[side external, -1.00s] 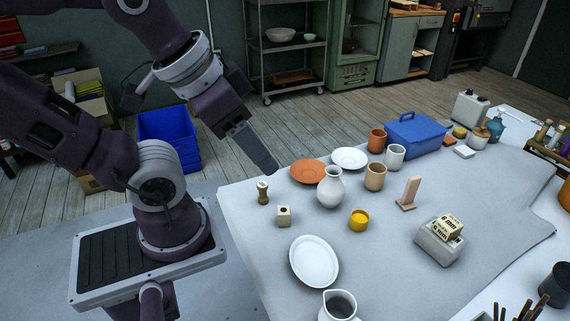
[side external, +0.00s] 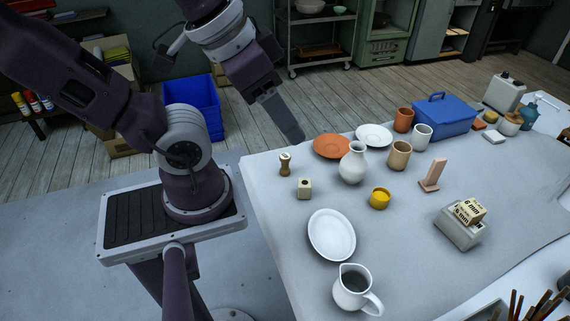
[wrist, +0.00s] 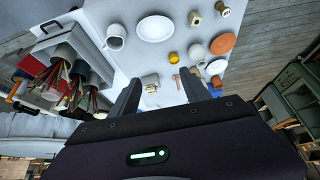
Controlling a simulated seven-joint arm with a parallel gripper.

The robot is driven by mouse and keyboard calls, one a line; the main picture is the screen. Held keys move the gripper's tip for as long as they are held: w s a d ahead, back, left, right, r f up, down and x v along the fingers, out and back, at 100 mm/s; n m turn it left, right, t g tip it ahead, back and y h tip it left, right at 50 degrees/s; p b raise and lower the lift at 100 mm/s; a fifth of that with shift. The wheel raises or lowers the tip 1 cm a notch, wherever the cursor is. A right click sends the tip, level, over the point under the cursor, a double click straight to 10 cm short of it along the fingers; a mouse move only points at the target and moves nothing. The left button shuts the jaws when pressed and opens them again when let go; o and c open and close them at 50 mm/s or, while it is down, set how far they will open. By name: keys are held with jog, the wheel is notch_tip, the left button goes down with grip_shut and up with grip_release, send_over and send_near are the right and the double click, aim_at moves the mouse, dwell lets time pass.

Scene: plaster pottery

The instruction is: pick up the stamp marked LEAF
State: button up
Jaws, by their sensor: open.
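Two small stamp-like pieces stand near the left edge of the table. One is a waisted brown piece with a pale top (side external: 285,164). The other is a pale cube with a dark round mark (side external: 304,188). I cannot read LEAF on either. My gripper (side external: 301,139) is above and behind them at the table's far left, apart from everything. In the wrist view my gripper (wrist: 160,88) has its fingers spread with nothing held between them.
An orange plate (side external: 331,146), a white vase (side external: 353,165) and a yellow cup (side external: 379,198) stand near the stamps. A white oval plate (side external: 332,235) and a pitcher (side external: 354,289) are in front. A grey block (side external: 459,231) holds pieces marked 6 mm. The front left table surface (side external: 285,230) is bare.

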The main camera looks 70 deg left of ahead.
jog(key=m+g+y, duration=0.7)
jog(key=m+y, duration=0.6)
send_over(283, 154)
jog(key=s+d, duration=0.2)
jog(key=d, duration=0.4)
notch_tip(283, 154, down, 19)
jog(key=f+m+t, duration=0.1)
jog(key=f+m, duration=0.1)
jog(key=f, duration=0.1)
jog(key=w+a+f+m+t, duration=0.1)
jog(key=f+m, duration=0.1)
jog(key=f, duration=0.2)
jog(key=f+m+t, duration=0.1)
jog(key=f+m, duration=0.1)
jog(key=f, duration=0.2)
jog(key=shift+w+a+f+m+t, duration=0.2)
jog(key=shift+w+a+m+t, duration=0.1)
jog(key=shift+w+m, duration=0.1)
jog(key=x, duration=0.7)
jog(key=shift+s+f, duration=0.1)
grip_shut()
